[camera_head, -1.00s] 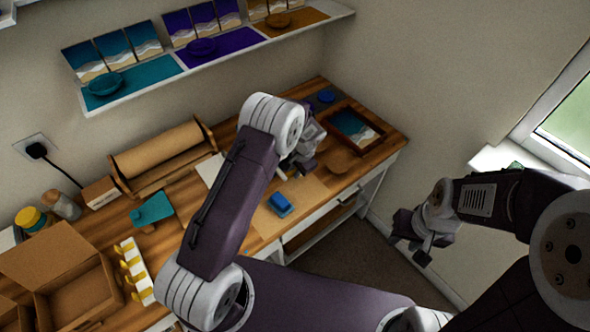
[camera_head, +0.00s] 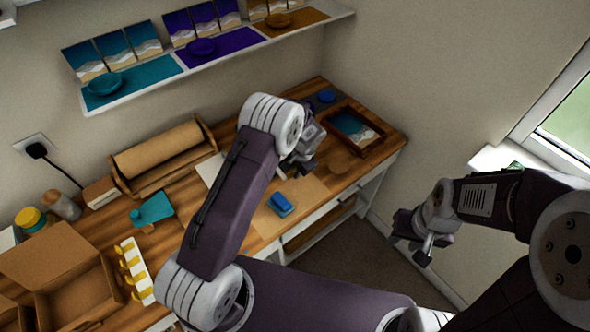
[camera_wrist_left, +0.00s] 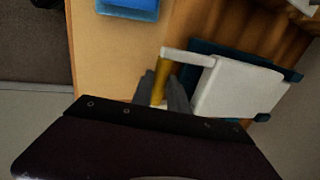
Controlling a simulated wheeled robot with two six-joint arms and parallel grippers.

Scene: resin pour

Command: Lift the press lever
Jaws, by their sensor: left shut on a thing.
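The press (camera_wrist_left: 240,92) shows in the left wrist view as a white block on a dark blue base. A pale arm runs left from it to the lever's gold-yellow handle (camera_wrist_left: 161,82). My left gripper (camera_wrist_left: 161,92) is shut on this handle, its grey fingers on either side. In the head view my left gripper (camera_head: 300,163) is over the far right part of the bench, and my arm largely hides the press there. My right gripper (camera_head: 424,250) hangs clear of the bench on the right, and its jaw opening is unclear.
A blue block (camera_head: 280,204) lies on the wooden bench near its front edge; it also shows in the wrist view (camera_wrist_left: 130,8). A framed picture (camera_head: 353,128) lies to the right. A cardboard box (camera_head: 75,290) and a yellow-pegged rack (camera_head: 134,270) stand left.

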